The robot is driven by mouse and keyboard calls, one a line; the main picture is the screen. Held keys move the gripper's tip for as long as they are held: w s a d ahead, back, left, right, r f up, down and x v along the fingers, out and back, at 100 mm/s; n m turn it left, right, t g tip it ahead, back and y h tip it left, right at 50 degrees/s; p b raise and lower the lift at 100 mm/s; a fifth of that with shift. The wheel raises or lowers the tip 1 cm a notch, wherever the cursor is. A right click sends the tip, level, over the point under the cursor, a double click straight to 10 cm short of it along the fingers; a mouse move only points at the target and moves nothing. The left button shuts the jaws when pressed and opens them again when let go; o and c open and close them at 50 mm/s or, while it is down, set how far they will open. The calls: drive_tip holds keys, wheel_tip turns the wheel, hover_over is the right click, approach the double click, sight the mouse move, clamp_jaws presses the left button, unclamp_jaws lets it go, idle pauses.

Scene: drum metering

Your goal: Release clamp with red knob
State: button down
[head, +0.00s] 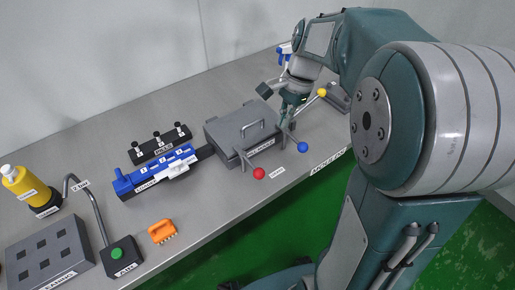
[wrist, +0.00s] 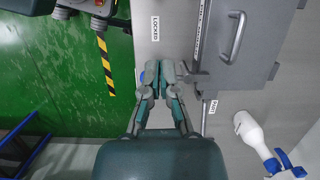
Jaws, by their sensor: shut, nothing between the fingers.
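The red knob (head: 259,173) is on the end of a thin lever at the front left of a grey lidded box (head: 218,132), beside a small floor label on the bench. A blue knob (head: 302,147) is at the box's front right. My gripper (head: 290,108) is near the box's right end, away from the red knob. In the wrist view my gripper (wrist: 168,70) has its fingers together and empty, with a blue patch showing just left of them. The grey box (wrist: 262,75) with its handle is to their right. The red knob does not show in the wrist view.
A yellow knob (head: 322,92) on a lever stands right of my gripper. A blue slide fixture (head: 155,172) and an orange brush-like piece (head: 162,232) lie left. A white bottle (wrist: 247,127) is near the box in the wrist view. The bench's front edge is close to the red knob.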

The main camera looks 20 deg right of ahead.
sight(248, 161)
drive_tip(key=shift+w+d+f+m, duration=0.2)
drive_tip(key=shift+w+f+m, duration=0.05)
drive_tip(key=shift+w+m, duration=0.1)
drive_tip(key=x, duration=1)
drive_tip(key=shift+s+a+f, duration=0.15)
drive_tip(key=shift+s+a, duration=0.05)
drive_tip(key=shift+s+a+f, duration=0.1)
drive_tip(key=shift+s+a, duration=0.1)
drive_tip(key=shift+a, duration=0.4)
drive_tip(key=shift+s+a, duration=0.2)
drive_tip(key=shift+a, duration=0.4)
drive_tip(key=shift+s+a+f, duration=0.15)
drive_tip(key=shift+a, duration=0.5)
